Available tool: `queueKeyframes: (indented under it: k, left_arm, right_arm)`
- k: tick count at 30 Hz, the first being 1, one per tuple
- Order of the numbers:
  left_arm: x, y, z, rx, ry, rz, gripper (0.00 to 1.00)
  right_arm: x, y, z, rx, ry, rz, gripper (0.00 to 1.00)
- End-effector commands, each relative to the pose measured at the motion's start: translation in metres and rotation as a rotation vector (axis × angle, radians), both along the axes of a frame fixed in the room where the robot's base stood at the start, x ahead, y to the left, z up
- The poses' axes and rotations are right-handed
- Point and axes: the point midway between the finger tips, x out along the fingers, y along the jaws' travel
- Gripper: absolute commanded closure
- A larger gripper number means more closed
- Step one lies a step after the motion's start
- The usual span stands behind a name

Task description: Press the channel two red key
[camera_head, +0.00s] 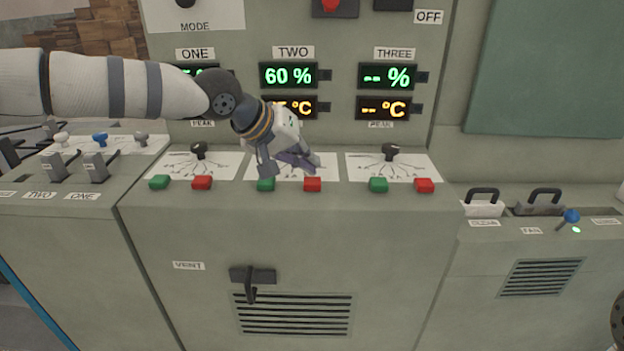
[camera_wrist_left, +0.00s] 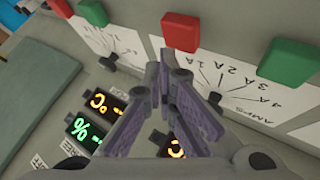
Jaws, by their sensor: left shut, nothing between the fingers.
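The channel two red key (camera_head: 312,185) sits at the front edge of the panel marked TWO, right of that channel's green key (camera_head: 266,184). My left gripper (camera_head: 309,164) is shut and empty, with its fingertips just above and behind the red key. In the left wrist view the same red key (camera_wrist_left: 181,32) lies just beyond the closed fingertips (camera_wrist_left: 170,64); I cannot tell whether they touch it. The channel two green key (camera_wrist_left: 290,62) is to the right there. The channel two dial is largely hidden behind the gripper in the head view.
Channel one's red key (camera_head: 202,182) and channel three's green key (camera_head: 378,184) and red key (camera_head: 424,185) flank channel two. Dials (camera_head: 390,152) stand behind the keys. The channel two display (camera_head: 288,75) reads 60 %. A vent handle (camera_head: 252,277) projects from the front below.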

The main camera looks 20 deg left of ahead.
Motion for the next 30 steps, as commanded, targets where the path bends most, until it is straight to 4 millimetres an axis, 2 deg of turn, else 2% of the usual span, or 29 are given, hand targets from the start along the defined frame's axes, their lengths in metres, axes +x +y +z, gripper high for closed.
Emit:
queueKeyframes:
  k: [5, 18, 30]
  left_arm:
    - [0.000, 0.000, 0.004, -0.001, -0.002, 0.001, 1.00]
    - [0.000, 0.000, 0.048, -0.001, -0.004, 0.000, 1.00]
    - [0.000, 0.000, 0.050, 0.001, 0.000, -0.001, 1.00]
  right_arm:
    - [0.001, 0.000, 0.001, 0.000, -0.002, 0.000, 1.00]
    - [0.009, 0.000, 0.009, 0.000, -0.031, 0.000, 1.00]
    - [0.009, 0.000, 0.009, 0.000, -0.031, 0.000, 1.00]
